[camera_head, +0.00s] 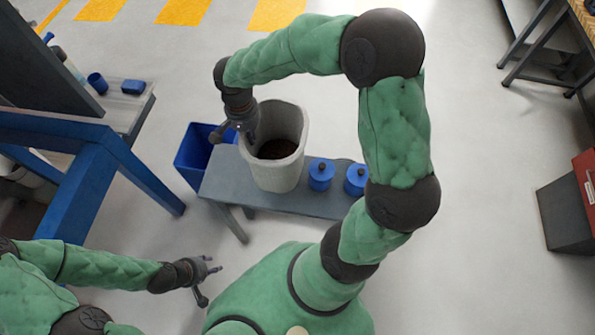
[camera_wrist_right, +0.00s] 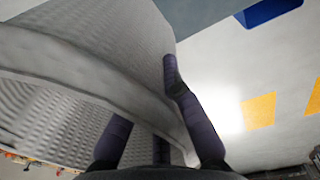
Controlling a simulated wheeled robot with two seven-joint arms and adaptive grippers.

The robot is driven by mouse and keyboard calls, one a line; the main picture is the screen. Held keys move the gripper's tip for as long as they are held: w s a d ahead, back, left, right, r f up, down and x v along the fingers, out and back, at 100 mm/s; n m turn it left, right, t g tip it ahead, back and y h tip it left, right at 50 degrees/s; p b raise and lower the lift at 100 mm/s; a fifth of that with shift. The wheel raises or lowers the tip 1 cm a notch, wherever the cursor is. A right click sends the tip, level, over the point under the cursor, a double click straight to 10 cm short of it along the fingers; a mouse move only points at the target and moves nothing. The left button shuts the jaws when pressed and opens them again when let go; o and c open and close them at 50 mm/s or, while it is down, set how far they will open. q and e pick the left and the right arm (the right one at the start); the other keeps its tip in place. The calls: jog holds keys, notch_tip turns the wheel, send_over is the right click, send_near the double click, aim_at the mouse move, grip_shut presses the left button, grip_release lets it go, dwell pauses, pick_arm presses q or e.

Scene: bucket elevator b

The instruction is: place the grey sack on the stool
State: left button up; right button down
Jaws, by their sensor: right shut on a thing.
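The grey sack (camera_head: 292,180) is upright and open at the top, with dark contents inside. In the head view its base overlaps the grey stool (camera_head: 228,185); I cannot tell whether it bears on the top or hangs just above it. My right gripper (camera_head: 243,133) is shut on the sack's left rim. In the right wrist view its fingers (camera_wrist_right: 165,125) straddle the wall of the sack (camera_wrist_right: 90,60). My left gripper (camera_head: 207,283) is open and empty, low at the front left, apart from the sack and the stool.
Two blue canisters (camera_head: 321,174) (camera_head: 356,179) stand on the stool just right of the sack. A blue bin (camera_head: 196,158) is behind the stool's left end. A blue frame (camera_head: 90,165) stands at the left. A grey and red cabinet (camera_head: 565,213) is at the right; floor before it is clear.

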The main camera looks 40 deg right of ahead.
aim_at(255, 153)
jog(key=f, duration=1)
jog(key=shift+w+d+f, duration=0.1)
jog(key=shift+w, duration=0.1)
jog(key=shift+b, duration=0.4)
jog(key=c, duration=1.8)
grip_release()
jog(key=shift+f, duration=0.15)
jog(key=o, duration=0.4)
